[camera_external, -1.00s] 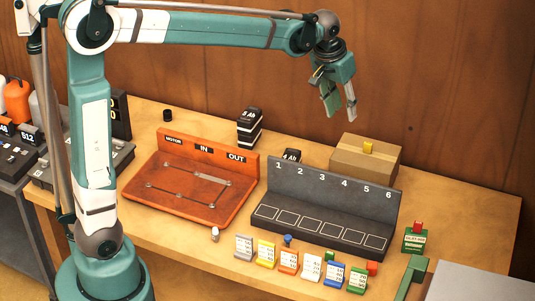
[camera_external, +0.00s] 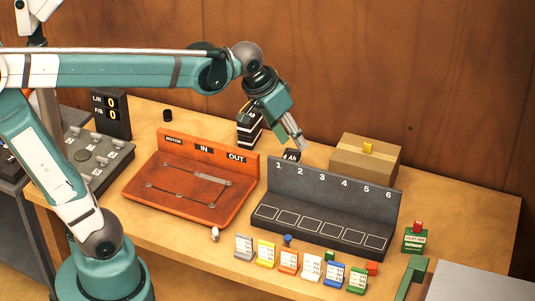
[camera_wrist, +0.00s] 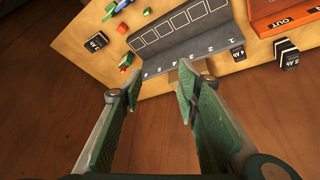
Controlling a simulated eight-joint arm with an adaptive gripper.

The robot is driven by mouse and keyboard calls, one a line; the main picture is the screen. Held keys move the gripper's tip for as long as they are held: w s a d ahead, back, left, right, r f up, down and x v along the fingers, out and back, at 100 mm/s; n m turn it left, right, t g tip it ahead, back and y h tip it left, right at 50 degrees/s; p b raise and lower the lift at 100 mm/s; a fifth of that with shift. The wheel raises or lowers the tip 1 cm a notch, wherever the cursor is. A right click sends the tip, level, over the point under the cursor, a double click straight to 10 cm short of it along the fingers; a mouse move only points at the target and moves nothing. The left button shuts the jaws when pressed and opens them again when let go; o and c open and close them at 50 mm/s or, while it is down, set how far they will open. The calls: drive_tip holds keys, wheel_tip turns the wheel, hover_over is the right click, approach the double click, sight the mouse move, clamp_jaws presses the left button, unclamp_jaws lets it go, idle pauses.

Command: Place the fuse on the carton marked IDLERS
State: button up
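My gripper (camera_external: 296,143) is open, pointing down at the back of the table, above the block marked 4 Ah (camera_external: 291,156). Its fingers stand apart with nothing between them in the wrist view (camera_wrist: 160,95). A brown carton (camera_external: 382,164) stands at the back right with a small yellow piece (camera_external: 368,146) on top. I cannot read any IDLERS mark on it. A small green box (camera_external: 414,241) with a red piece (camera_external: 418,226) on top stands at the right; its label is too small to read. I cannot tell which small piece is the fuse.
A dark rack numbered 1 to 6 (camera_external: 330,183) stands in front of the carton. The orange IN/OUT board (camera_external: 180,205) is to its left. Several coloured cards (camera_external: 289,260) line the front edge. A striped block (camera_external: 250,130) stands at the back, also in the wrist view (camera_wrist: 287,55).

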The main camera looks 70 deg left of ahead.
drive_tip(key=s+d+f+m+t, duration=0.1)
drive_tip(key=s+d+f, duration=0.1)
drive_tip(key=s, duration=0.5)
drive_tip(key=s+d+f+m+t, duration=0.1)
drive_tip(key=s+d+f, duration=0.1)
drive_tip(key=s+f, duration=0.3)
drive_tip(key=shift+s+d+f, duration=0.2)
drive_tip(key=shift+s+d, duration=0.1)
drive_tip(key=shift+s, duration=1.25)
